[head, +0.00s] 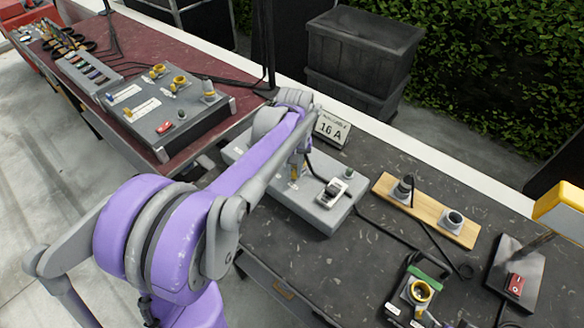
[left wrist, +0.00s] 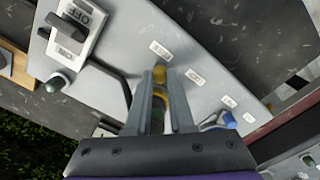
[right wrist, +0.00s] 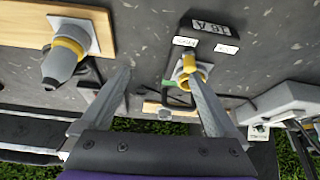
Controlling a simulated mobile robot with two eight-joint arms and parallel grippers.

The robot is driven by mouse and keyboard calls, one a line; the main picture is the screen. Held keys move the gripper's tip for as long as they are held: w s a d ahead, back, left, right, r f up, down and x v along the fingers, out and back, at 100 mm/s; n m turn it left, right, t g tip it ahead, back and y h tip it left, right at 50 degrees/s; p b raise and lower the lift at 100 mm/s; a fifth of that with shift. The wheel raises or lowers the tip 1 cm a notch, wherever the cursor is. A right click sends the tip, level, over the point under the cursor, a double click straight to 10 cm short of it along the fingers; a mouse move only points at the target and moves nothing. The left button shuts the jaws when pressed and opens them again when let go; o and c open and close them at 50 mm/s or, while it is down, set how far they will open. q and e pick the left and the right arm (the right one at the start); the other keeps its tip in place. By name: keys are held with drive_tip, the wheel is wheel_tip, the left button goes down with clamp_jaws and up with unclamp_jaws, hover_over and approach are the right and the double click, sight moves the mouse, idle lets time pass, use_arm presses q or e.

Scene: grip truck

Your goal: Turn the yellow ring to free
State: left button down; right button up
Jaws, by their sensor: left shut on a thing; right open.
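The yellow ring (left wrist: 160,74) sits on the top of a light grey box (left wrist: 205,45) in the left wrist view, between my left gripper's fingers. My left gripper (left wrist: 160,88) is shut on it; the fingers hide its sides. Small white labels lie around the ring, too small to read. In the head view my left gripper (head: 296,166) reaches down onto the grey box (head: 322,216), and a bit of yellow shows there. My right gripper (right wrist: 157,78) is open and empty in the right wrist view, above the dark table.
A black switch marked OFF (left wrist: 75,22) is on the grey box. A wooden board with sockets (head: 428,211) and a yellow-ringed socket (head: 422,291) stand to the right. Black cables cross the dark table. Another panel (head: 170,122) is on the red table.

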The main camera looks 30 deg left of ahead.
sight(295, 173)
use_arm(q)
drive_tip(key=shift+d, duration=0.1)
idle(0.4)
drive_tip(key=c, duration=0.8)
unclamp_jaws()
wheel_tip(295, 173, up, 11)
drive_tip(key=shift+f+p, duration=0.1)
drive_tip(key=shift+p, duration=0.2)
drive_tip(key=s+d+f+m+t, duration=0.2)
drive_tip(key=s+d+f, duration=0.1)
drive_tip(key=s+d, duration=0.1)
drive_tip(key=s+d+f+m+t, duration=0.1)
drive_tip(key=s+d+f+m, duration=0.2)
drive_tip(key=s, duration=0.3)
drive_tip(key=s+d+f+m+t, duration=0.2)
drive_tip(key=s+d+f, duration=0.3)
drive_tip(key=s, duration=0.1)
drive_tip(key=shift+d+m+t, duration=0.25)
drive_tip(key=shift+m+t, duration=0.05)
